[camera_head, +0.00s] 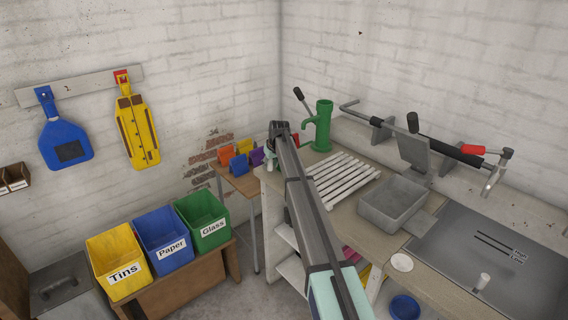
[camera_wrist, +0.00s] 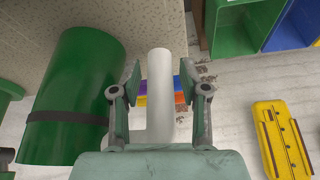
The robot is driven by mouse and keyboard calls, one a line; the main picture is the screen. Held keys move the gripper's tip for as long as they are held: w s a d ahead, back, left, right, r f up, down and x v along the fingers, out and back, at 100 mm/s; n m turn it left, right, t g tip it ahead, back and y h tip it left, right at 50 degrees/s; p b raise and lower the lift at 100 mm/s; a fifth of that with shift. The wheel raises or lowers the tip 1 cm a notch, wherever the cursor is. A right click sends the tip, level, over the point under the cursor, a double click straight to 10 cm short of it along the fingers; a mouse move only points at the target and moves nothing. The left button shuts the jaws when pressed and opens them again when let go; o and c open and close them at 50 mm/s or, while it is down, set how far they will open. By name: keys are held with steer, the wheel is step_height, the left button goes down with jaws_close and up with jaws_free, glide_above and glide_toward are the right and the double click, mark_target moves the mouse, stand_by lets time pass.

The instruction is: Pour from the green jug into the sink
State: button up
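In the wrist view a large green cylinder with a dark band, apparently the green jug (camera_wrist: 82,75), stands at the counter edge, left of my gripper (camera_wrist: 160,80). A pale bar (camera_wrist: 160,100), apparently its handle, lies between my two fingers. Gaps show on both sides, so the gripper is open around it. The left finger hides where the bar meets the cylinder. In the head view my gripper (camera_head: 279,130) is at the counter's far left end and I cannot make out the jug clearly there. The grey sink basin (camera_head: 372,213) sits in the counter to the right.
A green hand pump (camera_head: 322,125) stands just right of my gripper. A white slatted rack (camera_head: 345,178) lies between my arm and the sink. A grey flap (camera_head: 413,150) rises behind the sink. Labelled bins (camera_head: 168,240) stand low at the left.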

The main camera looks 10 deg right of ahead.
jaws_close()
